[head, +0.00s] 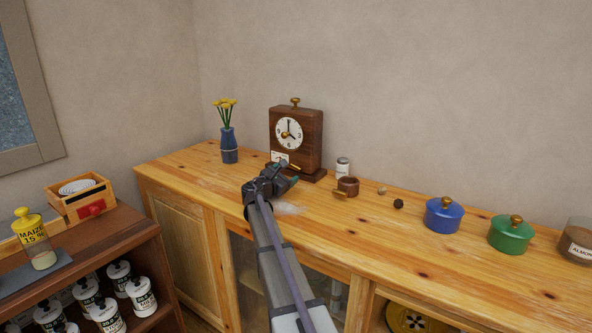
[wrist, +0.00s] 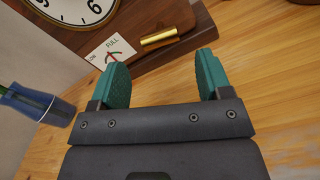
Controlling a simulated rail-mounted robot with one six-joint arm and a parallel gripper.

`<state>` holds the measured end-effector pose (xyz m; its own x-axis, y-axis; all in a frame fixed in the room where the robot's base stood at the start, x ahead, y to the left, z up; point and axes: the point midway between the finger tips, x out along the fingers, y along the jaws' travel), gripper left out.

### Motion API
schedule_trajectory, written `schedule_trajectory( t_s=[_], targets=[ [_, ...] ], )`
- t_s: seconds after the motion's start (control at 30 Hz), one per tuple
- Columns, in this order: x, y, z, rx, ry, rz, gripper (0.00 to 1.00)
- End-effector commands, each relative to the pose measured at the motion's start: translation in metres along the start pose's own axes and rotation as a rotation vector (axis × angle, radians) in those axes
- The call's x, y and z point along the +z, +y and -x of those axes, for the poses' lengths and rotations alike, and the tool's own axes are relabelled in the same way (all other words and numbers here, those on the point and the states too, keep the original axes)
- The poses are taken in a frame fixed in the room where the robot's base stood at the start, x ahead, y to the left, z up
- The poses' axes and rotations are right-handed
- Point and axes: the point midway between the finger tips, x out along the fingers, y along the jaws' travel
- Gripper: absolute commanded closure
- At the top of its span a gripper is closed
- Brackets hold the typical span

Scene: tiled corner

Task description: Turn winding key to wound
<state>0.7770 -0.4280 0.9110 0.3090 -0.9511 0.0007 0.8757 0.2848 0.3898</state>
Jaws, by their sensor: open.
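A brown wooden clock (head: 311,143) with a white dial (head: 288,133) stands on the wooden cabinet against the wall. The key (head: 295,168) is small in the head view. My gripper (head: 289,180) is in front of the clock's base. In the wrist view its two teal fingers (wrist: 160,68) are wide apart with nothing between them; the key appears beyond the gap, not gripped.
A blue vase with yellow flowers (head: 229,148) stands left of the clock. Blue (head: 444,217) and green (head: 511,236) lidded pots are farther right. The cabinet top (head: 410,247) is clear along the front.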

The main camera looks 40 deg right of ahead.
Motion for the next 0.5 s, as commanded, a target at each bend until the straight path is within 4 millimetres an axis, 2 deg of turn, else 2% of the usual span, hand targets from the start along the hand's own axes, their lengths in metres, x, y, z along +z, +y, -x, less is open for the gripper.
schedule_trajectory(
  t_s=[0.03,0.2,0.33,0.5],
  targets=[
    [-0.001,0.001,-0.015,-0.002,-0.001,-0.001,0.28],
    [-0.001,0.001,-0.051,0.0,0.0,-0.001,0.28],
    [0.0,0.0,-0.065,0.0,0.0,-0.002,0.28],
    [0.0,0.0,-0.068,0.001,0.001,-0.002,0.28]
  ],
)
